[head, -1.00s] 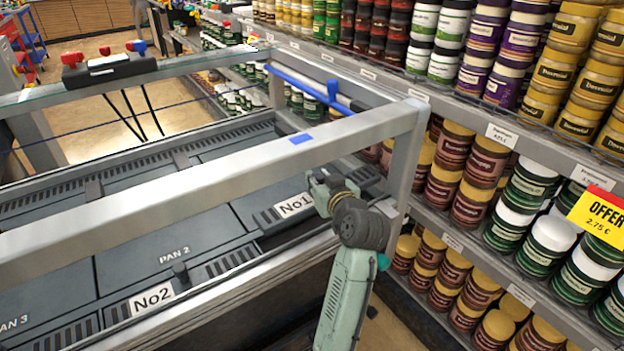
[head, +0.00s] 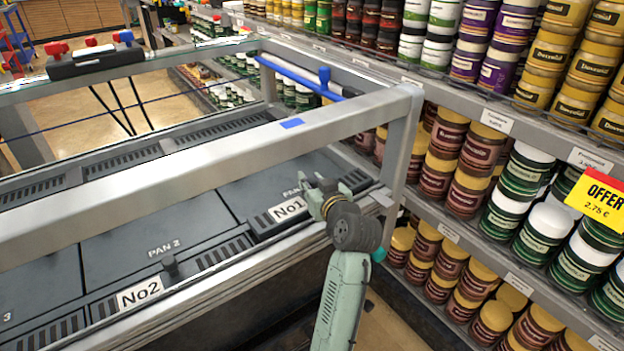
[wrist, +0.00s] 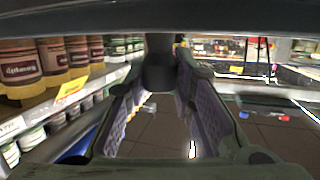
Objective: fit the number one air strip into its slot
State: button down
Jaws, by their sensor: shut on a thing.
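The number one air strip (head: 263,222) is a dark slotted strip with a white No1 label. In the head view it lies along the front edge of the pan 1 lid, at the right end of the freezer. My gripper (head: 313,190) is at the strip, just right of the label. In the wrist view my gripper's fingers (wrist: 160,75) are closed around a dark round knob (wrist: 160,72). The gripper hides the strip's knob in the head view. I cannot tell whether the strip sits flush in its slot.
The number two strip (head: 105,306) lies to the left with its knob (head: 169,264) up. The freezer's grey frame (head: 200,170) runs above the lids, with a post (head: 398,150) right of my gripper. Shelves of jars (head: 470,190) stand close on the right.

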jog(key=shift+f, duration=0.65)
jog(key=shift+f, duration=0.1)
dwell(1.7)
jog(key=shift+f+b, duration=0.35)
jog(key=shift+f+b, duration=0.75)
jog(key=shift+f, duration=0.3)
jog(key=shift+r, duration=0.2)
jog(key=shift+r+p, duration=0.95)
jog(key=shift+p, duration=0.05)
dwell(0.9)
jog(key=shift+f+b, duration=0.65)
jog(key=shift+f, duration=0.45)
jog(key=c, duration=1.3)
grip_release()
